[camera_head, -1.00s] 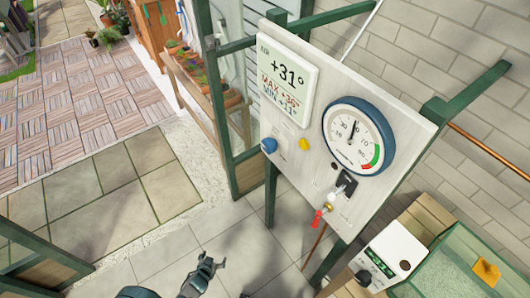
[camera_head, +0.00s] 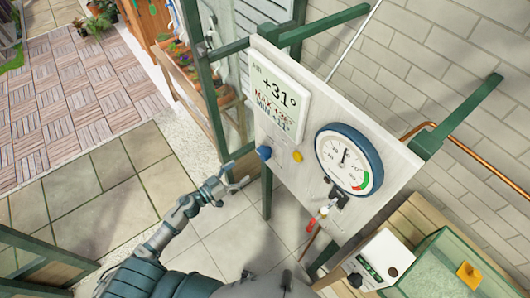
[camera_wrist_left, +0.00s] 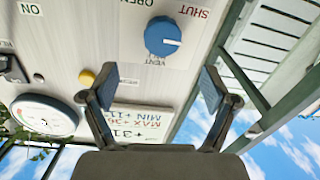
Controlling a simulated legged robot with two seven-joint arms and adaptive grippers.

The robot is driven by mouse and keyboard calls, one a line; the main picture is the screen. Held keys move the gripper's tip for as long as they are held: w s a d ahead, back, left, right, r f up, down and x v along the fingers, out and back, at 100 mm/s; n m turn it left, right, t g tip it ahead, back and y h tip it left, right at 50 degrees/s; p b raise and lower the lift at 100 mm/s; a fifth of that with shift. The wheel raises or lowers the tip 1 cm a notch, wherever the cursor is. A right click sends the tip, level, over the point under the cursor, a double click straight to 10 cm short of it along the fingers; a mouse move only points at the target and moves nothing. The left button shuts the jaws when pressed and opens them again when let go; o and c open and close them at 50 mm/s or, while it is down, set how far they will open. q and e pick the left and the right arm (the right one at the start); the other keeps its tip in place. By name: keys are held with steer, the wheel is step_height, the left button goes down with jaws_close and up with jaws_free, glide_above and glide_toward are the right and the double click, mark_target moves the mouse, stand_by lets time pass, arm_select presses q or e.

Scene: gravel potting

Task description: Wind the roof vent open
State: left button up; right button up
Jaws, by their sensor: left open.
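The blue vent knob (camera_head: 264,153) sits at the lower left of the white control panel (camera_head: 292,168). In the left wrist view the knob (camera_wrist_left: 163,37) shows upside down, with VENT, OPEN and SHUT labels around it. Its white mark points right in that picture, on the side of the SHUT label. My left gripper (camera_head: 237,175) is open and empty, a short way left of and below the knob in the head view. In the left wrist view the knob lies beyond and between the spread fingers (camera_wrist_left: 155,88), not touched. My right gripper is not in view.
The panel also holds a display (camera_head: 276,100), a yellow button (camera_head: 297,157), a round dial (camera_head: 348,159) and a red-handled tap (camera_head: 311,223). A green frame post (camera_head: 266,190) stands below the panel. A white box (camera_head: 386,257) and a green-edged tray (camera_head: 440,272) are at lower right.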

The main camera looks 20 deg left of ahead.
mark_target(260, 156)
arm_select(q)
steer(key=p+x, duration=0.1)
steer(key=x, duration=1)
steer(key=shift+w+f, duration=0.1)
steer(key=shift+w, duration=0.35)
steer(key=shift+w+d, duration=0.25)
steer(key=shift+d, duration=0.2)
steer(key=shift+a, duration=0.2)
steer(key=c, duration=1.2)
